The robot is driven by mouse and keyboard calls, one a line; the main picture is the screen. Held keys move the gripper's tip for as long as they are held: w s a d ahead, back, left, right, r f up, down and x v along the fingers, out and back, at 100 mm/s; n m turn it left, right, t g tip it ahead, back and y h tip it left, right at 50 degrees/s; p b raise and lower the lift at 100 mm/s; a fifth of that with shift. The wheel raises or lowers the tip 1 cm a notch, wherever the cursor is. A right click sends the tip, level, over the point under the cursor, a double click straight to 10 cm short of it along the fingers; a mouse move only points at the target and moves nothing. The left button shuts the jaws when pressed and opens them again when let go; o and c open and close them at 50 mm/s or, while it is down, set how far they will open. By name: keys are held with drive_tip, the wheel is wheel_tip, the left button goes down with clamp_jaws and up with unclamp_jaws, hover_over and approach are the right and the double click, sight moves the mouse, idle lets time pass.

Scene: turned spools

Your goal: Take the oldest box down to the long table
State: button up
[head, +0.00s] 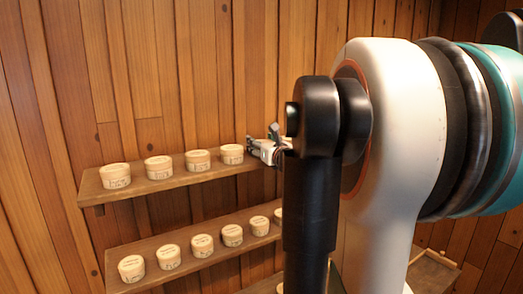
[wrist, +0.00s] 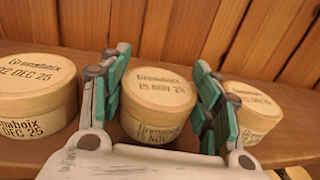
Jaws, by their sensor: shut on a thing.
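In the wrist view, my gripper (wrist: 161,62) is shut on the middle box (wrist: 156,98), whose lid reads 15 NOV 25; one finger is on each side. This box appears to rest upright on the shelf. A box to its left (wrist: 34,85) reads 22 DEC 25. A box to its right (wrist: 252,106) has a date too blurred to read surely. In the head view, my gripper (head: 268,148) is at the upper shelf's right part, and the held box is hidden. I cannot identify the long table.
The upper shelf (head: 128,190) carries a row of boxes, including one close left of my gripper (head: 231,154). The lower shelf (head: 118,285) holds several more. A flat surface with a raised edge (head: 432,274) shows at lower right. My arm hides the middle.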

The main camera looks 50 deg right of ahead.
sight(262, 142)
drive_tip(key=shift+s, duration=0.15)
drive_tip(key=shift+r, duration=0.1)
wheel_tip(262, 142, up, 20)
drive_tip(key=p, duration=1.2)
